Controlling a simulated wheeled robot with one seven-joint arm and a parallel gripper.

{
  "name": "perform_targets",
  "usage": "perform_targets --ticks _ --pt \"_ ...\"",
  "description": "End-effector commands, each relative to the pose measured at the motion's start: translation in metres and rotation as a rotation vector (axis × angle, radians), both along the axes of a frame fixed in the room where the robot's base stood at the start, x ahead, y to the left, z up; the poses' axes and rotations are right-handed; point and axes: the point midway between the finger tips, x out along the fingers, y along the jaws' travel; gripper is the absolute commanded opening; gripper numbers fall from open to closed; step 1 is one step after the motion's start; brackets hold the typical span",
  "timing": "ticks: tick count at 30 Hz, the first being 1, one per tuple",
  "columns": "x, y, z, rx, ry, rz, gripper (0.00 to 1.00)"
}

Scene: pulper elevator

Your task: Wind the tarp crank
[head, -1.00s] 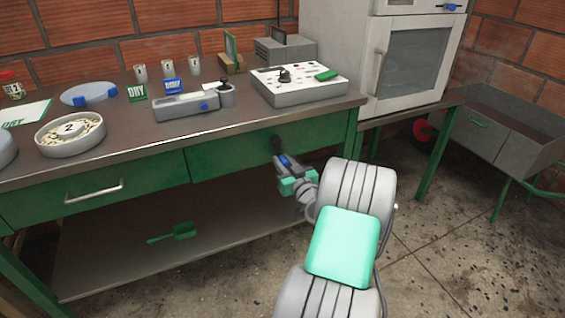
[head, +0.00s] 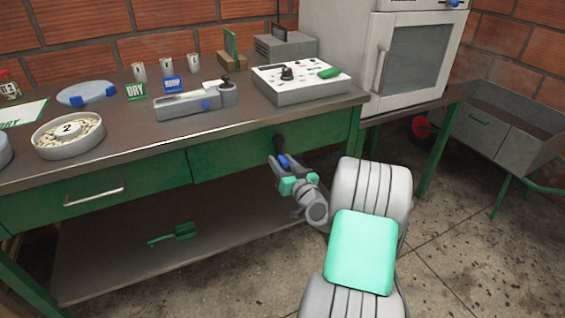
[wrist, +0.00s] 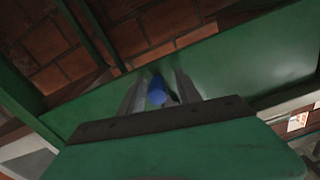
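A dark crank hub (head: 279,141) sits on the green bench front, below the right part of the worktop. A blue knob (head: 283,161) shows just below it, at the tip of my gripper (head: 282,167). In the wrist view the blue knob (wrist: 157,91) lies between the two grey fingers of my gripper (wrist: 159,92). A gap seems to show on each side of the knob, so the fingers look open around it. The crank arm is mostly hidden by my gripper. I cannot tell whether a finger touches the knob.
The worktop (head: 130,155) above holds a white control box (head: 300,92), a grey device (head: 190,103) and a round dish (head: 67,152). A green scoop (head: 175,234) lies on the lower shelf.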

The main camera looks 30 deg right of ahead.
Motion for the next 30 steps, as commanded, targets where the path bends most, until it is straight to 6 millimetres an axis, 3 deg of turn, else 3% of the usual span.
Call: perform_targets --ticks 9,21,30 --pt "-0.004 -0.003 0.0 0.0 0.0 -0.006 0.44" --pt "-0.073 0.006 0.0 0.001 0.0 -0.007 0.44" --pt "-0.078 0.008 0.0 -0.001 0.0 -0.004 0.44"
